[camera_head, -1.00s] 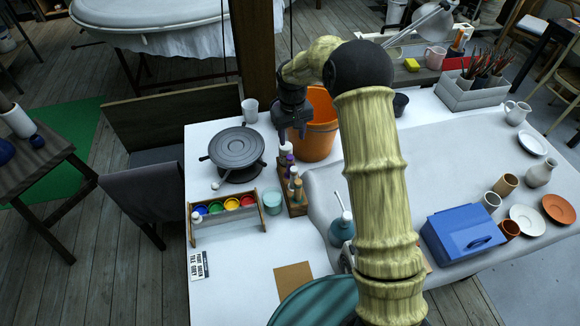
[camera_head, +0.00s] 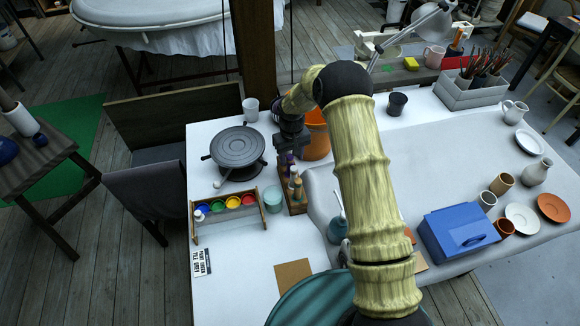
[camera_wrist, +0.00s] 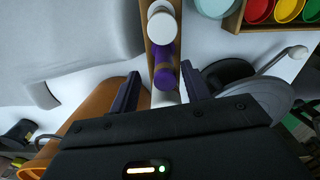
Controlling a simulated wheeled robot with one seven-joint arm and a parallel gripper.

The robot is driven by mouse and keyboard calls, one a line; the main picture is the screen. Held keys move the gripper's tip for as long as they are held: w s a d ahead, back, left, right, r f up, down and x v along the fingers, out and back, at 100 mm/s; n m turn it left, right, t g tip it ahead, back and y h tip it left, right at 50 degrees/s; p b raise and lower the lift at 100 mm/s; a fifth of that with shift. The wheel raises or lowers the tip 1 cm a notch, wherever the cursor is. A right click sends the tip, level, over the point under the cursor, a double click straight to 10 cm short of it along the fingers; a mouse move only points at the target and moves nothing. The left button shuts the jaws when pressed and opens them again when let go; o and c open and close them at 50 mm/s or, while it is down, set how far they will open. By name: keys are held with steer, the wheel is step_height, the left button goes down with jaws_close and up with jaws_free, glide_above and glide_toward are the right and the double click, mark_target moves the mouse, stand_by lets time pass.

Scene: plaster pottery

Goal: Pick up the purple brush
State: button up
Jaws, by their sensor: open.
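The purple brush (camera_wrist: 164,56) stands in a narrow wooden rack (camera_wrist: 148,50) and is seen nearly end-on in the wrist view. A second purple part (camera_wrist: 165,79) shows just below it; I cannot tell whether it belongs to the same brush. My gripper (camera_wrist: 162,88) is open, with one finger on each side of the rack and the lower purple part between or just ahead of the fingertips. In the head view my gripper (camera_head: 288,150) hangs over the rack's far end, and the purple brush (camera_head: 291,160) shows small beside it. Contact cannot be told.
A white-topped item (camera_wrist: 160,27) stands in the same rack beside the brush. An orange bucket (camera_head: 318,142) is close on the right, a grey turntable (camera_head: 237,146) on the left. A teal cup (camera_head: 272,198) and a paint box (camera_head: 228,222) stand nearby on the white table.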

mark_target(290, 165)
steer(key=f, duration=0.1)
steer(key=f+p, duration=0.1)
steer(key=f, duration=0.1)
steer(key=shift+s+a+f+p, duration=0.2)
steer(key=shift+s+a+p, duration=0.05)
steer(key=shift+p, duration=0.05)
steer(key=shift+f, duration=0.65)
jaws_close()
steer(key=shift+w+r, duration=0.1)
steer(key=shift+r, duration=0.05)
step_height(290, 165, up, 10)
steer(key=b, duration=0.2)
steer(key=shift+b, duration=0.35)
